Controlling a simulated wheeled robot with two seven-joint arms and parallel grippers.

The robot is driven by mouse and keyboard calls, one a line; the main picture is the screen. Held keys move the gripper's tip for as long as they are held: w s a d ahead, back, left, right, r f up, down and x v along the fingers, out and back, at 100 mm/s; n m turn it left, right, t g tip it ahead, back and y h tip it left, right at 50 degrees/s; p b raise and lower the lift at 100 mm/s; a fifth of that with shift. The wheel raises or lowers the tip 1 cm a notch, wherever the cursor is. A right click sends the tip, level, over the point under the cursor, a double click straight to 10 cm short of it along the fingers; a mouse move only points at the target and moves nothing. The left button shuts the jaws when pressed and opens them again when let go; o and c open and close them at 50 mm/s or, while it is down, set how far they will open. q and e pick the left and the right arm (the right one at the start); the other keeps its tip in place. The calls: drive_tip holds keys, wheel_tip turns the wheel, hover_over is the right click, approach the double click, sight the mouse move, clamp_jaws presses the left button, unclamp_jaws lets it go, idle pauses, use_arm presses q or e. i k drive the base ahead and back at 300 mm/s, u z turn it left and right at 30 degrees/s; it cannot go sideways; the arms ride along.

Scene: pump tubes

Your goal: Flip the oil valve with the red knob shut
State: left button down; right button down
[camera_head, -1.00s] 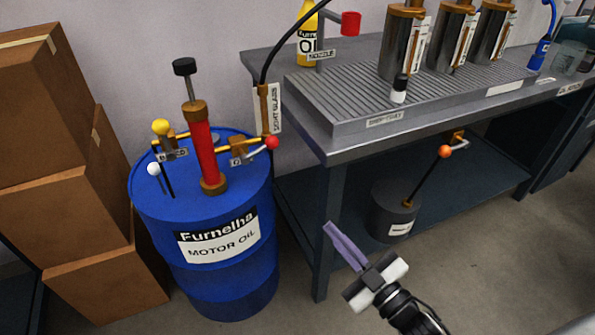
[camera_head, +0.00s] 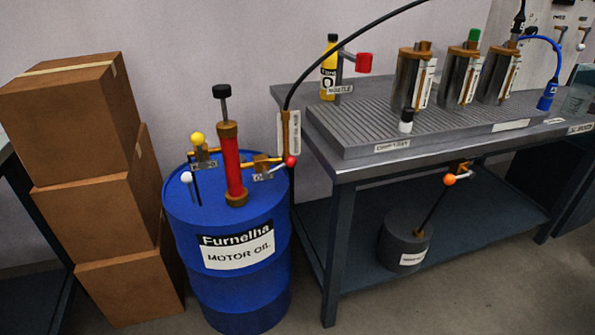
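The red knob (camera_head: 291,161) is on a short lever at the end of the brass oil valve (camera_head: 264,165). The valve sticks out to the right of the red pump cylinder (camera_head: 232,160) on top of the blue motor oil drum (camera_head: 238,288). The lever points right and slightly up, close to the black hose's brass fitting. A small label hangs at the valve, too small to read fully. A yellow knob (camera_head: 197,138) is on another brass valve at the pump's left. Neither of my grippers shows in the head view.
Stacked cardboard boxes (camera_head: 85,205) stand left of the drum. The metal workbench (camera_head: 340,172) is to its right, with a drip tray, canisters and a yellow bottle (camera_head: 329,68). A dark weighted container (camera_head: 405,240) with an orange-knobbed valve sits on the lower shelf. Floor in front is clear.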

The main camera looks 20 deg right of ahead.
sight(290, 161)
drive_tip(key=k, duration=0.65)
drive_tip(key=u, duration=0.1)
drive_tip(key=i, duration=0.7)
drive_tip(key=z, duration=0.65)
drive_tip(key=i, duration=0.5)
drive_tip(key=z, duration=0.5)
